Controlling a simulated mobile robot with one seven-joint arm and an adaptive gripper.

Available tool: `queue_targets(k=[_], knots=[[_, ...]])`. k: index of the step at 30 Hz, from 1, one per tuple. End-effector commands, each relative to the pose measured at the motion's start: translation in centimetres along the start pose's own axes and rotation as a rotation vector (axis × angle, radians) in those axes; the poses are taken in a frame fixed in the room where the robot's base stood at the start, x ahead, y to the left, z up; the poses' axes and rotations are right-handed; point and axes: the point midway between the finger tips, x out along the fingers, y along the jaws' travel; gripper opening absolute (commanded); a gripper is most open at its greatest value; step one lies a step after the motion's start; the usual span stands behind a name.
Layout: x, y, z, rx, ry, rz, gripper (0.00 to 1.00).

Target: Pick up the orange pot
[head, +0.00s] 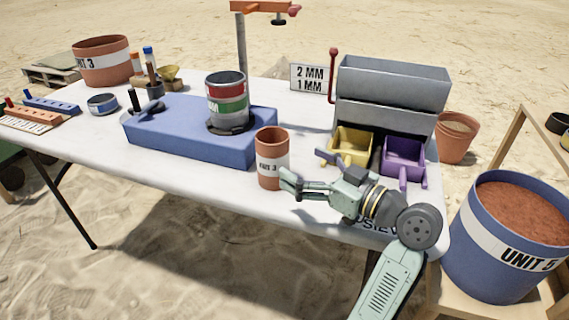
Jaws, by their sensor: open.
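The orange pot (272,150) is a tall terracotta-coloured cylinder with a white label band. It stands upright on the white table near its front edge, just in front of the blue block. My gripper (290,183) is just to the right of the pot's lower part, pointing left toward it. Its fingers are open. One fingertip overlaps the pot's lower right edge in the picture; I cannot tell whether it touches.
A blue block (180,137) behind the pot carries a striped can (228,97). A grey sieve box (390,88) with a yellow scoop bin (351,146) and a purple bin (404,158) stands to the right. The table's front left (90,150) is mostly clear.

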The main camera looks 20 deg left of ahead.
Motion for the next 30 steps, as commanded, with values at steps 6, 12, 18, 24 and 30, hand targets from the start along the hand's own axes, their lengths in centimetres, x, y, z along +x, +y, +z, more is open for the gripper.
queue_targets(k=[6,12,18,24,30], knots=[[3.4,-0.1,-0.2,0.001,0.0,-0.002,0.85],[4.5,0.0,-0.2,0.0,0.001,0.0,0.85],[7.2,0.1,-0.5,0.002,0.0,-0.002,0.85],[9.2,0.2,-0.3,0.0,0.001,0.002,0.85],[9.2,0.2,-0.2,0.0,0.001,0.002,0.83]])
